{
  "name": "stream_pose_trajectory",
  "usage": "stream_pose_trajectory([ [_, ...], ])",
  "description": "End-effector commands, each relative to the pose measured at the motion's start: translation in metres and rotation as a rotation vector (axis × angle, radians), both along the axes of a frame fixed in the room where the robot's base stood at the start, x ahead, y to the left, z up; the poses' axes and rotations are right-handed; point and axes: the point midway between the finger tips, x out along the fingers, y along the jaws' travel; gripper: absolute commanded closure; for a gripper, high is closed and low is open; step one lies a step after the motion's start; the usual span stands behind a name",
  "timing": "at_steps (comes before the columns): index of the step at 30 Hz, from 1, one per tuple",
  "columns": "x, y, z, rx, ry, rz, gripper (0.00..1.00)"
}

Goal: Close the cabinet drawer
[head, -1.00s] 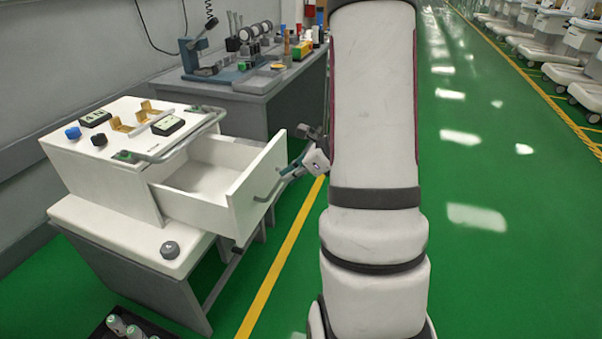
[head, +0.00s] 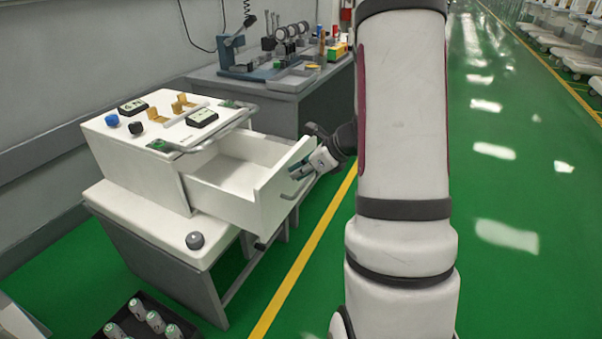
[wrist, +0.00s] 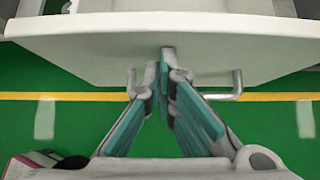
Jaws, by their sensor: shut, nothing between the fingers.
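The white cabinet drawer (head: 232,197) is pulled out well from the white cart (head: 138,172) on the left in the head view. Its inside looks empty. In the wrist view the drawer front (wrist: 110,42) spans the top of the picture, with a grey bar handle (wrist: 222,96) below it. My gripper (head: 300,172) is at the drawer's front face, near the handle. In the wrist view my gripper (wrist: 164,72) is shut and empty, its teal fingertips together at the drawer front, by the handle bar. I cannot tell whether they touch it.
A grey workbench (head: 285,105) with tools stands behind the cart. A black crate (head: 150,325) with several bottles lies on the floor at the lower left. Green floor (head: 490,270) to the right is clear. More white carts stand at the far right.

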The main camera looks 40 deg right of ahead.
Motion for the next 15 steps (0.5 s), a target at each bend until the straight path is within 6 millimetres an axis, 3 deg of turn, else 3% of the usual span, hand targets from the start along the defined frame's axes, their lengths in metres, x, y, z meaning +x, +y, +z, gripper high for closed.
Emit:
stream_pose_trajectory([
  [5,0.031,0.013,0.000,0.001,-0.002,0.008,1.00],
  [15,0.123,0.047,0.001,0.002,-0.003,0.009,1.00],
])
